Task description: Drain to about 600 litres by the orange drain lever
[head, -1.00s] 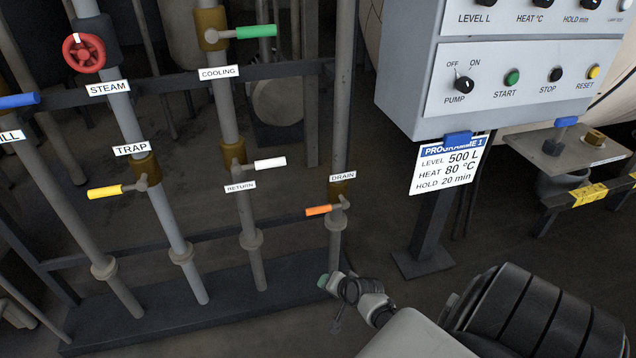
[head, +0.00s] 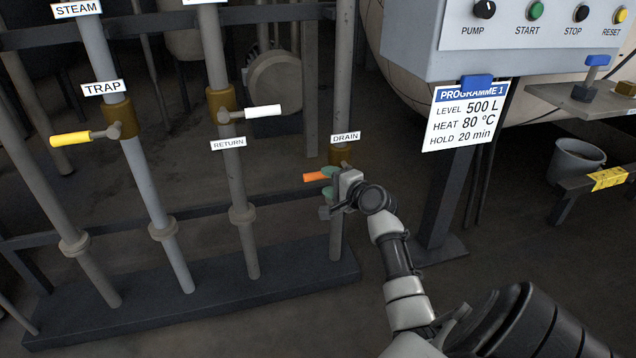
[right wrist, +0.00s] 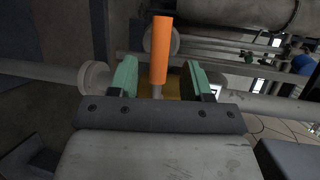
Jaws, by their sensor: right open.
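The orange drain lever (head: 316,177) sticks out to the left from the brass valve (head: 341,156) on the drain pipe, below the DRAIN label (head: 345,137). My right gripper (head: 329,184) is at the lever with its green fingertips apart. In the right wrist view the orange lever (right wrist: 160,50) stands between the two open fingers (right wrist: 160,78), with a gap on each side. The gripper body hides part of the valve in the head view. My left gripper is not in view.
A yellow lever (head: 70,139) on the TRAP pipe and a white lever (head: 263,111) on the RETURN pipe are to the left. The control box (head: 530,40) and a programme card (head: 465,117) reading 500 L are to the right. A bucket (head: 575,160) stands at far right.

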